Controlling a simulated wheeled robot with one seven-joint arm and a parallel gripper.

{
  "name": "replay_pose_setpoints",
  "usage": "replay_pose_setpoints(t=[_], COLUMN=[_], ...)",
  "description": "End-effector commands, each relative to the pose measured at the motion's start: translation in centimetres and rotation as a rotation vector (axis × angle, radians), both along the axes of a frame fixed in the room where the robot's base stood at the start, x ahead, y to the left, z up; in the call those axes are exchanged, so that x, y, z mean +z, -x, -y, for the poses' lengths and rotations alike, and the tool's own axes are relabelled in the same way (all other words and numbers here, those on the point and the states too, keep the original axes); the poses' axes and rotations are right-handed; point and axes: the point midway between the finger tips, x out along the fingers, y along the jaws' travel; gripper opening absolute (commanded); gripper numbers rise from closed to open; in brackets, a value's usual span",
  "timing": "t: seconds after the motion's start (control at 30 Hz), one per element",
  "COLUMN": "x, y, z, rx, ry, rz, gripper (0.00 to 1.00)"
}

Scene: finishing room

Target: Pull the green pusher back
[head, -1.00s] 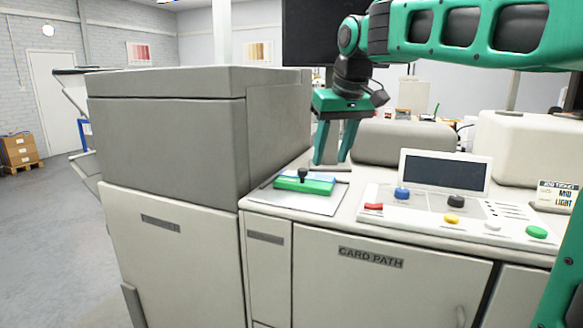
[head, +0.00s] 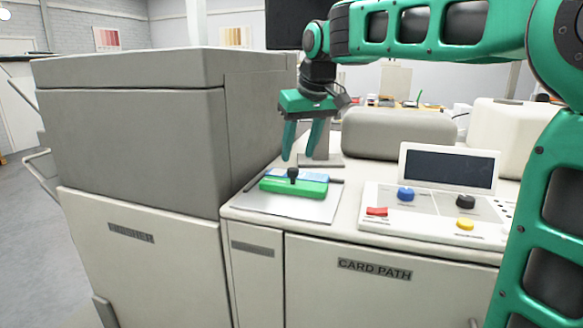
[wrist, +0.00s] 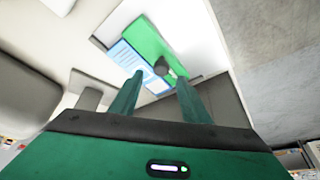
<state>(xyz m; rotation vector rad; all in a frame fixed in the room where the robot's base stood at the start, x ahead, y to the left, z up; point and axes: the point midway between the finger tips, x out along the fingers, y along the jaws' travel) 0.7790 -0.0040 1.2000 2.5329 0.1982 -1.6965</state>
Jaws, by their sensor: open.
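The green pusher (head: 294,186) is a green block with an upright black knob (head: 293,174) on top. It lies on a pale plate (head: 312,209) at the left end of the counter, with a blue and white card (head: 314,176) just behind it. My gripper (head: 297,158) is open and points down, above and just behind the knob, apart from it. In the wrist view, the green pusher (wrist: 148,40) shows beyond my fingertips (wrist: 160,80), with the knob (wrist: 162,67) seen between and just past them.
A tall grey cabinet (head: 130,135) stands close on the left. A rounded grey housing (head: 398,133) is behind on the right. A control panel (head: 430,210) with a screen and coloured buttons is to the right. The counter front is labelled CARD PATH (head: 374,270).

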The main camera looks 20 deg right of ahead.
Motion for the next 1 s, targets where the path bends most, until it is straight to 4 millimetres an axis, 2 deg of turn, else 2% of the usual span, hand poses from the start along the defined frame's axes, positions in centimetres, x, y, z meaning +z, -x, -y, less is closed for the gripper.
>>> replay_pose_setpoints(t=[0.1,0.3,0.5,0.77,0.93,1.0], x=[-2.0,-4.3,-5.3,-5.3,-5.3,-5.3], y=[-0.8,-1.7,-2.1,-2.2,-2.2,-2.2], z=[-0.4,-0.6,-0.7,-0.7,-0.7,-0.7], rx=[0.003,0.004,0.003,0.003,0.003,0.003], ry=[0.001,-0.001,0.0,0.0,0.0,0.0], rz=[-0.002,0.0,0.001,0.002,0.002,0.002], gripper=[0.43,0.43,0.43,0.43,0.02,0.0])
